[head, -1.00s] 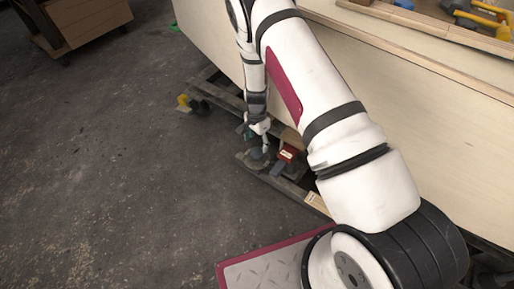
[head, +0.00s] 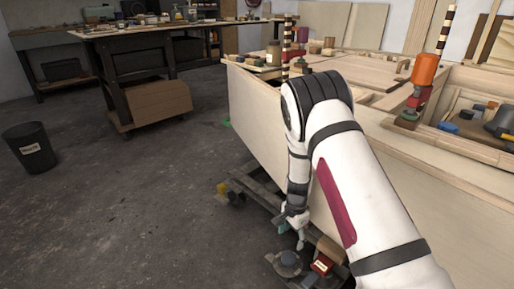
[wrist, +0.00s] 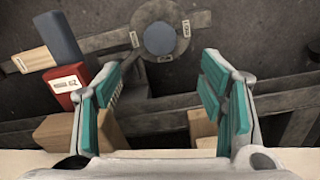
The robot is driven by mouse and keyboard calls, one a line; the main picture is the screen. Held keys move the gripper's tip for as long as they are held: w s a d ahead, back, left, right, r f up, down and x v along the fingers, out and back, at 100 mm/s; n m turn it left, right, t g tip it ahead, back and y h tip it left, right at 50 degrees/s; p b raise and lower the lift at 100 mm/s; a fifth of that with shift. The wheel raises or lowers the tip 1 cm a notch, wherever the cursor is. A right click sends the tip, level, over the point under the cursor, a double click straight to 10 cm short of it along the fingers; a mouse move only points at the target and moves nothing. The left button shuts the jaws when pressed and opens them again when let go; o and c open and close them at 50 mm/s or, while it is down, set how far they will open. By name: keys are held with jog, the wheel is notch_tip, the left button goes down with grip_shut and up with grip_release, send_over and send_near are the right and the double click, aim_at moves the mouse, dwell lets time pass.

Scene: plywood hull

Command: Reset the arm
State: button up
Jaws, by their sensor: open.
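My gripper (head: 297,232) hangs low beside the plywood hull (head: 252,122) at the end of my white arm, pointing down. In the wrist view, my gripper (wrist: 168,65) is open, its teal-padded fingers wide apart with nothing held between them. A round grey object with small labels (wrist: 160,38) lies below and beyond the fingertips; it also shows in the head view (head: 287,264). A red labelled block (wrist: 68,82) with a blue-grey part lies left of the fingers, apart from them.
Wooden beams (wrist: 270,102) run under the hull's edge. A yellow item (head: 222,188) sits near their far end. A black bin (head: 30,147) stands at left, and a workbench (head: 150,32) at the back. The floor (head: 130,215) left of the arm is clear.

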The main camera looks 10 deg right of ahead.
jog(key=s+a+r+n+y, duration=0.1)
jog(key=s+r+n, duration=0.1)
jog(key=r, duration=0.8)
jog(key=s+a+r+n, duration=0.1)
jog(key=s+a+r, duration=0.1)
jog(key=r, duration=0.7)
jog(key=s+r+n, duration=0.5)
jog(key=s+r, duration=0.9)
jog(key=r, duration=0.3)
jog(key=s+d+r+n+h, duration=0.1)
jog(key=s+r+n, duration=0.1)
jog(key=s, duration=1)
jog(key=s+d+r+n, duration=0.2)
jog(key=s+n, duration=0.1)
jog(key=s, duration=0.8)
notch_tip(320, 180, up, 39)
jog(key=t+p, duration=0.4)
jog(key=p, duration=3.2)
jog(key=shift+s+f+p, duration=0.15)
jog(key=shift+s+p, duration=0.05)
jog(key=shift+p, duration=0.15)
